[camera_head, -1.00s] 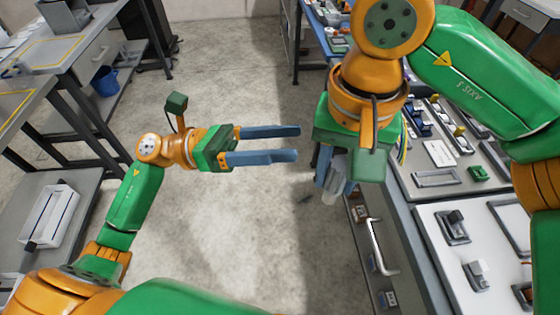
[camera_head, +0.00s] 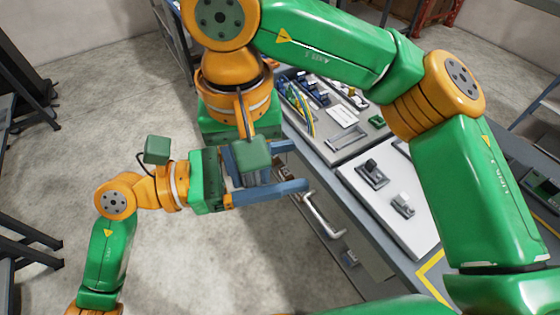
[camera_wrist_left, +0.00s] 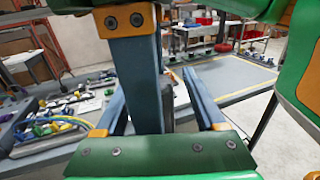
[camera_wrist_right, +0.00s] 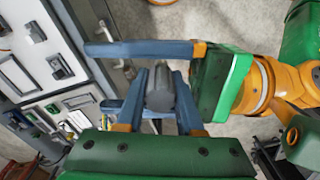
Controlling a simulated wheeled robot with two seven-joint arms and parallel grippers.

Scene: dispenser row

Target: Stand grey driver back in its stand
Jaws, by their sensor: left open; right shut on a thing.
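My right gripper (camera_wrist_right: 160,75) is shut on the grey driver (camera_wrist_right: 160,98), which shows as a grey cylinder between its fingers. In the head view the right gripper (camera_head: 240,178) points down, and its wrist hides most of the driver. My left gripper (camera_head: 298,167) is open and points right, its fingers either side of the right gripper's fingers and the driver. Whether it touches the driver I cannot tell. On the white panel stand a dark fixture (camera_head: 372,173) and a grey fixture (camera_head: 403,205); I cannot tell if either is the driver's stand.
The white panel (camera_head: 385,220) lies on the bench at the right. Behind it is a grey panel with an empty frame (camera_head: 347,138), a green block (camera_head: 376,121) and cables. A drawer handle (camera_head: 322,215) sticks out from the bench front.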

